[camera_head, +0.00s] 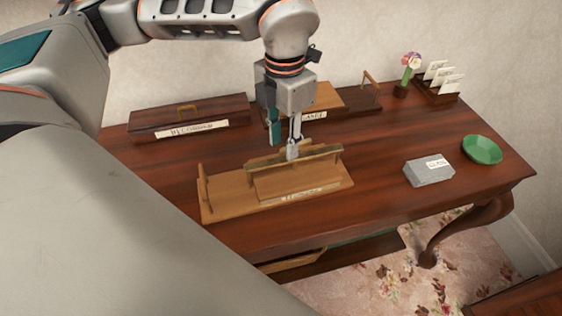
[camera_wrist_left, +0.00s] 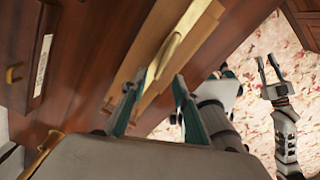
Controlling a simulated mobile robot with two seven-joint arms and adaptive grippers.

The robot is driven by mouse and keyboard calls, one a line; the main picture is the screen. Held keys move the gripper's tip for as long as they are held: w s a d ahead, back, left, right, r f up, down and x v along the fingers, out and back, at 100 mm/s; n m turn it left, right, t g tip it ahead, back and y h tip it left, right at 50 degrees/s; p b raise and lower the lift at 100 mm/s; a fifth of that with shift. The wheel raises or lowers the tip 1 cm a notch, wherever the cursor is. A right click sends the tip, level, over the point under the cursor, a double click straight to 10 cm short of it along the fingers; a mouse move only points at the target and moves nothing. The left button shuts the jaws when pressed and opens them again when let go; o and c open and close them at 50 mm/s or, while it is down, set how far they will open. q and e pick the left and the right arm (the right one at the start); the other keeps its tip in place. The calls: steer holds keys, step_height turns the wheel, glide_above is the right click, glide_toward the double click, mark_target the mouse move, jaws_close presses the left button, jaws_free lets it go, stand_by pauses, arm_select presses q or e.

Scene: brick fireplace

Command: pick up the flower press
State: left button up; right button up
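A light wooden device (camera_head: 228,196), probably the flower press, lies at the table's front. It has a flat base, a raised bar on top, an upright at its left end and a front label too small to read. My left gripper (camera_head: 285,146) points down at the raised bar, around its middle. In the left wrist view its teal fingers (camera_wrist_left: 154,82) are apart, with the device's pale bar (camera_wrist_left: 172,52) just beyond and between the tips. Contact cannot be told. My right gripper (camera_wrist_left: 268,66) shows only in the left wrist view, away from the table, fingers apart and empty.
A dark labelled box (camera_head: 190,112) and another labelled wooden device (camera_head: 365,103) stand behind. To the right are a grey labelled block (camera_head: 428,174), a green bowl (camera_head: 482,150), a flower pot (camera_head: 402,90) and a card holder (camera_head: 437,92).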

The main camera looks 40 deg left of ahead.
mark_target(283, 149)
arm_select(q)
step_height(283, 149, down, 4)
steer(key=shift+a+r, duration=0.1)
steer(key=shift+a, duration=0.05)
jaws_close()
steer(key=shift+w+r, duration=0.1)
steer(key=shift+r, duration=0.1)
